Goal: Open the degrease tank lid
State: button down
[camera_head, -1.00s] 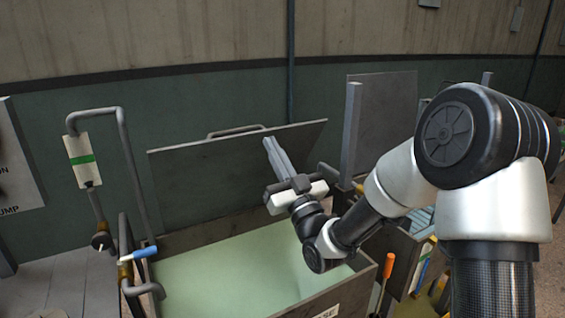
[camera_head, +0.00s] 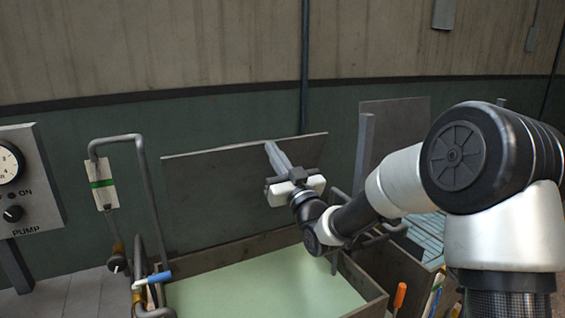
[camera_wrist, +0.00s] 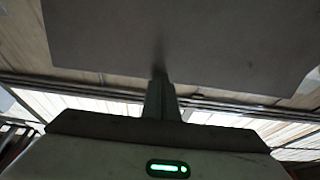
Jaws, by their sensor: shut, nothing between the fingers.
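The degrease tank (camera_head: 373,309) is an open box of pale green liquid in the lower middle of the head view. Its grey lid (camera_head: 215,185) stands raised and tilted up along the tank's back edge. My gripper (camera_head: 272,147) is shut and empty. Its fingers lie across the front face of the lid and reach the lid's top edge. In the wrist view the shut fingers (camera_wrist: 160,82) meet the grey lid plate (camera_wrist: 180,35); whether they press on it cannot be told. The lid's handle is not visible now.
A pump panel (camera_head: 28,180) with a gauge stands at the left. A bent pipe (camera_head: 145,185) and a blue-handled valve (camera_head: 157,278) are by the tank's left side. Another raised panel (camera_head: 390,130), a grey post (camera_head: 362,150) and an orange-handled tool (camera_head: 400,295) are at the right.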

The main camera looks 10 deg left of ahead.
jog(key=w+a+r+g+h+p, duration=0.1)
jog(key=w+a+r+p, duration=0.1)
jog(key=w+a, duration=0.3)
jog(key=w+a+r+g+h+p, duration=0.1)
jog(key=w+a, duration=0.4)
jog(key=w, duration=0.5)
jog(key=shift+w+a+r+g+p, duration=0.25)
jog(key=shift+r+g+p, duration=0.45)
jog(key=shift+p, duration=0.45)
